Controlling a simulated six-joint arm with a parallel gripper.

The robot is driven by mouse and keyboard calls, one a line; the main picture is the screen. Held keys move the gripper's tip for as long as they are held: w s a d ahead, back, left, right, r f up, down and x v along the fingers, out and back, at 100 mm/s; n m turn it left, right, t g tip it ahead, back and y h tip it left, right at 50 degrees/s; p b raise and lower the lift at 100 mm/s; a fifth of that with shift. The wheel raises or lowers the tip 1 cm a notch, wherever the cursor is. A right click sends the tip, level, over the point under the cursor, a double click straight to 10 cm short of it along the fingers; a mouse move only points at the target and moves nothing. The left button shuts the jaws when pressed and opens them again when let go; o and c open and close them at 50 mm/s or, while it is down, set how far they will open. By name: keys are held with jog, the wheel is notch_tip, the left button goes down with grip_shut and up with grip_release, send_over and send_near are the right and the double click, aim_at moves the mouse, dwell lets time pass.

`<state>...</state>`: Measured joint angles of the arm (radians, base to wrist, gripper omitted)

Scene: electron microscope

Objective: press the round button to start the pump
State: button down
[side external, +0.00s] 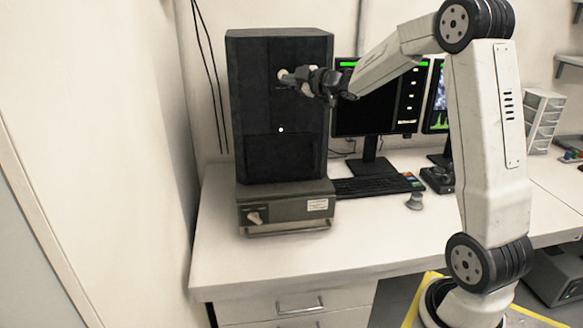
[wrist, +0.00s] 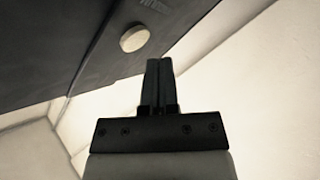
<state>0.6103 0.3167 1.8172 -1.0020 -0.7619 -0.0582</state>
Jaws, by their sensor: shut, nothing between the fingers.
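A pale round button (side external: 282,73) sits on the upper front of the tall dark cabinet (side external: 250,110) in the side view. In the wrist view the button (wrist: 134,38) stands out from the dark face (wrist: 60,45), with small lettering beside it. My gripper (side external: 291,79) is shut and empty, with its tips close to the button in the side view. In the wrist view the shut fingers (wrist: 158,63) point up the picture, and the button is up and left of their tips. A gap shows between them there; I cannot tell the depth between tips and button.
A small white dot (side external: 280,129) shows lower on the cabinet. A grey base unit with a pale knob (side external: 254,218) is beneath it. A monitor (side external: 376,112) and keyboard (side external: 373,186) stand to the right. The front of the white desk (side external: 260,263) is clear.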

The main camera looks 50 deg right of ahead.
jog(key=s+a, duration=0.3)
jog(key=shift+a, duration=0.1)
dwell(0.4)
dwell(0.5)
jog(key=s+a+f+m+g+h, duration=0.1)
jog(key=s+a+f+m+g, duration=0.4)
jog(key=a+f, duration=0.4)
jog(key=s+a+f+m+g+h, duration=0.1)
jog(key=s+a+f+m+g, duration=0.5)
jog(key=f, duration=0.5)
jog(key=s+a+f+g, duration=0.1)
jog(key=s+a+f, duration=0.1)
jog(key=s, duration=0.3)
jog(key=s+a+f+n+g+y, duration=0.1)
jog(key=s+a+f+g, duration=0.1)
jog(key=s+a, duration=0.2)
jog(key=shift+s+a+f+g+y, duration=0.15)
jog(key=shift+s+f+g+y, duration=0.2)
jog(key=shift+s, duration=0.6)
